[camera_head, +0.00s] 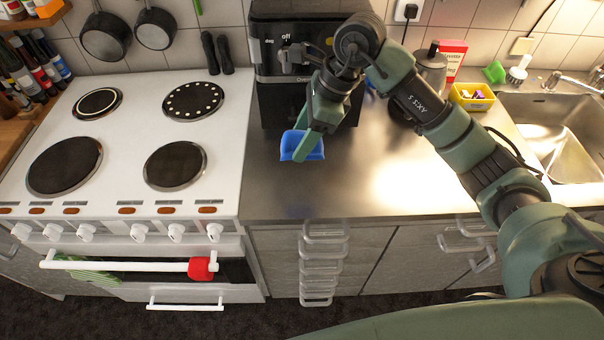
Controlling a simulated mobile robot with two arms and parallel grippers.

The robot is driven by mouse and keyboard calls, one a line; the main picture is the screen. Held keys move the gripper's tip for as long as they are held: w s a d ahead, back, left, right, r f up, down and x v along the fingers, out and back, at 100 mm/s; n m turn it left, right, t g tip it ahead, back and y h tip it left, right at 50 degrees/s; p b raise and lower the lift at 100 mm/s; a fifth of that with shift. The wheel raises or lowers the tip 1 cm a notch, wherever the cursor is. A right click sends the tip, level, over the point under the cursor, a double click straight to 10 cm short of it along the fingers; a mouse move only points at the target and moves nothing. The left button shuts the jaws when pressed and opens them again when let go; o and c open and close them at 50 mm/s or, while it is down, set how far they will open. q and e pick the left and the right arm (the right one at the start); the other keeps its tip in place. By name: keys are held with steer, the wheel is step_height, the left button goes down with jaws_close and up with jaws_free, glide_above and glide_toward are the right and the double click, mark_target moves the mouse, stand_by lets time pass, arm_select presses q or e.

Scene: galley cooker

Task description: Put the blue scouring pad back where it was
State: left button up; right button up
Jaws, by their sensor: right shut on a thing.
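The blue scouring pad (290,143) is at my right gripper (306,147), over the steel counter in front of the black coffee machine. My right gripper points down and is shut on the pad. A green finger covers the middle of the pad, and blue shows on both sides of it. I cannot tell whether the pad touches the counter or hangs just above it. My left gripper is not in view.
The black coffee machine (270,85) stands right behind the gripper. A white cooker (222,130) is at left. A yellow tub (487,103), a green sponge (494,72), a white brush (517,72) and the sink (560,135) are at right. The front counter is clear.

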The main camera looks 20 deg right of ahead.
steer(key=p, duration=0.2)
glide_above(296, 186)
steer(key=d, duration=0.1)
steer(key=f, duration=0.9)
steer(key=shift+s+d, duration=0.2)
step_height(296, 186, down, 3)
steer(key=shift+f+p, duration=0.1)
steer(key=shift+p, duration=0.3)
steer(key=shift+f, duration=0.4)
steer(key=shift+f, duration=0.1)
steer(key=shift+f, duration=0.1)
steer(key=o, duration=1.3)
